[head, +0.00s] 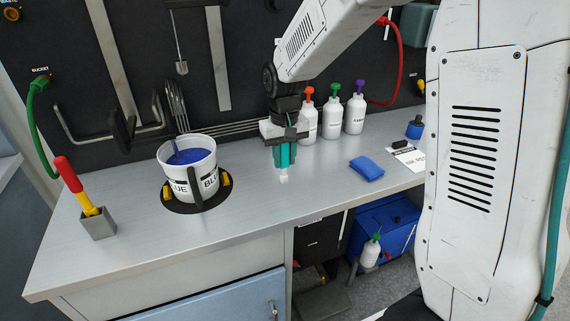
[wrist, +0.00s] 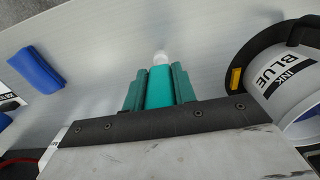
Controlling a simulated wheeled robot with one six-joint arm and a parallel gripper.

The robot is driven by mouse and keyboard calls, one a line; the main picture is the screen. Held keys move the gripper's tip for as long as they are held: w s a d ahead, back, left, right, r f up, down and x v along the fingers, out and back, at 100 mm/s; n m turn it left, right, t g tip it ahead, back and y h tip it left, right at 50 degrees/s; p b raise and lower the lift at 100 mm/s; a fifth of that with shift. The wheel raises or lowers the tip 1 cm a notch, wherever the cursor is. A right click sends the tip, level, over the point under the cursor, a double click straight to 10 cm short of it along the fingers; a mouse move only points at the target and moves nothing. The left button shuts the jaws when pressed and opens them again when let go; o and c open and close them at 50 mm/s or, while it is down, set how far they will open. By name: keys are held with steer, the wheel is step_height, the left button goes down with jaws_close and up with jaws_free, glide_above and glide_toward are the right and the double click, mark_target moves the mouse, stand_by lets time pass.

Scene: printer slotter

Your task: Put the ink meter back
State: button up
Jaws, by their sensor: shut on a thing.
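My gripper (head: 285,158) points down over the workbench, right of the blue ink bucket. It is shut on a teal cylinder with a whitish tip, which I take for the ink meter (wrist: 160,88). Its green fingers sit on both sides of the cylinder in the wrist view (wrist: 160,95). The tip points down towards the bench top; I cannot tell whether it touches. The upper part of the cylinder is hidden by the gripper. No empty holder for it is clear in view.
The ink bucket (head: 190,172) stands on a round black base at left. A grey holder (head: 98,224) with a red-yellow tool is near the left front. Several white bottles (head: 331,118) stand behind my gripper. A blue pad (head: 367,169) lies to the right. The front bench is clear.

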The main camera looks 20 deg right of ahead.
steer(key=shift+f, duration=1.3)
steer(key=shift+f, duration=0.1)
steer(key=o, duration=1)
